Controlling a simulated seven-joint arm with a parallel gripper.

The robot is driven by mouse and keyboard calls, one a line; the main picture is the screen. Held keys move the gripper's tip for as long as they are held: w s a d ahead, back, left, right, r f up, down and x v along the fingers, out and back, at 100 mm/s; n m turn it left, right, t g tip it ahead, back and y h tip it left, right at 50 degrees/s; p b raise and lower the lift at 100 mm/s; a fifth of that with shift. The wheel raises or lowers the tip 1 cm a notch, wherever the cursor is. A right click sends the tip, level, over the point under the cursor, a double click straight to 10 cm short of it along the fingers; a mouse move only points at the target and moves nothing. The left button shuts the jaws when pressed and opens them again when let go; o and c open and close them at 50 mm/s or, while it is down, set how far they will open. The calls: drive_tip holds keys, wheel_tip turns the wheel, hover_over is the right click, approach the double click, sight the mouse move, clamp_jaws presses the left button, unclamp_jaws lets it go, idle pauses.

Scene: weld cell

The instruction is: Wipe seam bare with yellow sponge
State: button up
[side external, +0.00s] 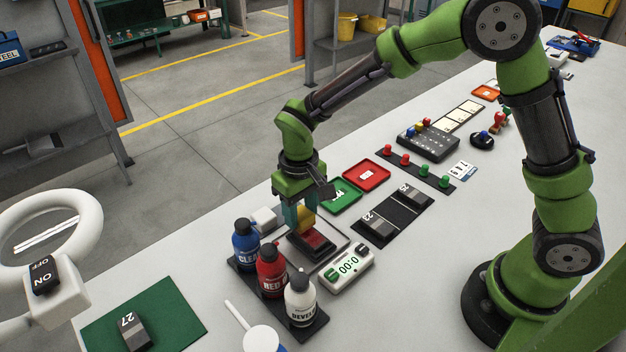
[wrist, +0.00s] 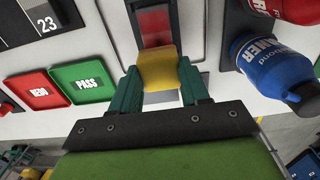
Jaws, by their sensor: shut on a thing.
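My gripper (side external: 299,212) points down over the bench, with teal fingers shut on a yellow sponge (side external: 305,217). In the wrist view, the sponge (wrist: 158,70) sits between the fingertips of my gripper (wrist: 160,82). A dark workpiece with a red top (side external: 317,242) lies just below and beside the sponge, on a pale framed plate. In the wrist view, its red face (wrist: 155,27) is just beyond the sponge, which overlaps its near end. I cannot tell whether they touch. No bare seam can be made out under the red.
Blue (side external: 245,243), red (side external: 271,270) and white (side external: 300,298) bottles stand in a dark rack close to the workpiece. A white timer (side external: 346,268) lies on its other side. Green PASS (side external: 343,195) and red (side external: 367,177) trays lie behind.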

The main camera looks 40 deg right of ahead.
sight(301, 214)
drive_tip(key=shift+r, duration=3.55)
